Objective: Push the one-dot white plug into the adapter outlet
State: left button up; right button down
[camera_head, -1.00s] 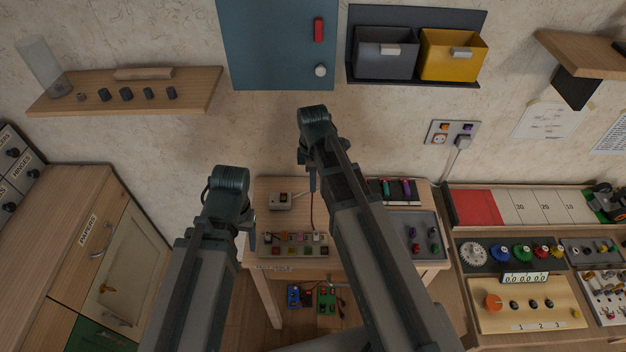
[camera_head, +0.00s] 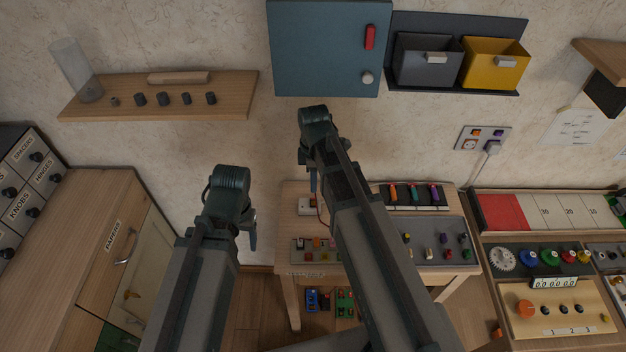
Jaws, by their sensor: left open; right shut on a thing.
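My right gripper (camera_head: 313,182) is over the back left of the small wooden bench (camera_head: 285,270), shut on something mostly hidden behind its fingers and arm. I cannot make out that thing or any dot on it. A small white box (camera_head: 304,207) stands on the bench just below this gripper, partly covered by my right arm; I cannot tell whether it is the adapter. A wall plate (camera_head: 483,132) at the right has a round white socket (camera_head: 469,145) and a pale plug (camera_head: 493,147) with a cable. My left gripper (camera_head: 252,236) is open and empty, left of the bench.
A grey tray (camera_head: 458,256) with small coloured parts lies on the bench's right side. A drawer cabinet (camera_head: 75,265) stands left, a workbench with dials (camera_head: 560,310) right. A shelf (camera_head: 230,102) and a blue wall cabinet (camera_head: 325,50) hang above. Bare wall lies between shelf and bench.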

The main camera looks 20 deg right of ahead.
jog(key=b, duration=0.5)
send_over(313, 204)
jog(key=shift+d+f, duration=0.1)
jog(key=shift+f, duration=2.65)
jog(key=shift+f+b, duration=0.95)
jog(key=shift+b, duration=0.15)
jog(key=c, duration=0.6)
grip_release()
jog(key=shift+r, duration=0.15)
jog(key=shift+r+p, duration=2.45)
jog(key=shift+p, duration=0.2)
jog(key=s+a+m+h, duration=0.1)
jog(key=s+a+m, duration=0.9)
jog(key=s, duration=0.4)
jog(key=shift+a+m, duration=0.25)
jog(key=shift+m, duration=0.45)
